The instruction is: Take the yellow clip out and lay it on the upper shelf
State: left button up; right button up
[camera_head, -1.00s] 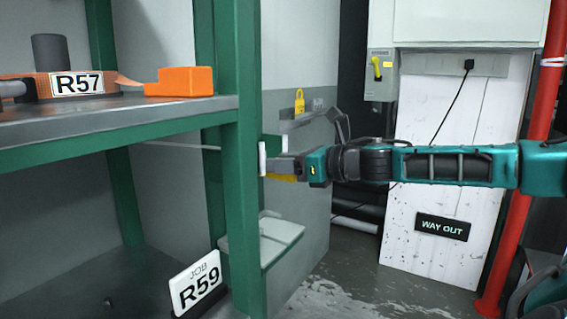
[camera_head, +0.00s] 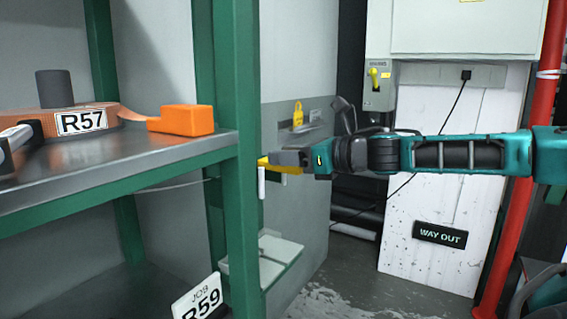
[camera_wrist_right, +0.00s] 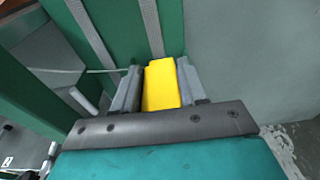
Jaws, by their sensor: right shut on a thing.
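My right gripper (camera_head: 272,160) is shut on the yellow clip (camera_head: 265,162), at the front green post (camera_head: 238,150) of the rack, a little below the upper shelf's top. In the right wrist view the yellow clip (camera_wrist_right: 161,85) sits between the two grey fingers of my right gripper (camera_wrist_right: 159,88), with the green post behind it. A white piece (camera_head: 261,182) shows just below the clip; I cannot tell whether they touch. The upper shelf (camera_head: 150,150) is to the left of the gripper.
On the upper shelf are an orange strap roll with an R57 label (camera_head: 82,122), a dark cylinder (camera_head: 54,88) and an orange block (camera_head: 186,120). The shelf's front right part is bare. A JOB R59 sign (camera_head: 198,298) stands lower down. A red pipe (camera_head: 520,190) is at right.

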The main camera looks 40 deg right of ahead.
jog(key=s+b, duration=0.2)
jog(key=shift+d+f+b, duration=0.2)
jog(key=shift+d+b, duration=0.1)
jog(key=shift+s+d+b, duration=0.15)
jog(key=shift+s+b, duration=0.2)
jog(key=shift+b, duration=0.05)
pick_arm(q)
notch_tip(320, 180, down, 8)
jog(key=w+d+h+b, duration=0.1)
jog(key=w+d+b, duration=0.1)
jog(key=b, duration=0.6)
jog(key=shift+d+r, duration=0.25)
jog(key=shift+d, duration=0.2)
pick_arm(e)
jog(key=s+d+f, duration=0.1)
jog(key=s+f, duration=0.2)
jog(key=s, duration=0.2)
jog(key=shift+s+d+f, duration=0.3)
jog(key=shift+s, duration=0.05)
pick_arm(q)
jog(key=shift+s+f, duration=0.1)
jog(key=shift+s, duration=0.1)
jog(key=shift+s, duration=0.1)
pick_arm(e)
jog(key=shift+s, duration=0.1)
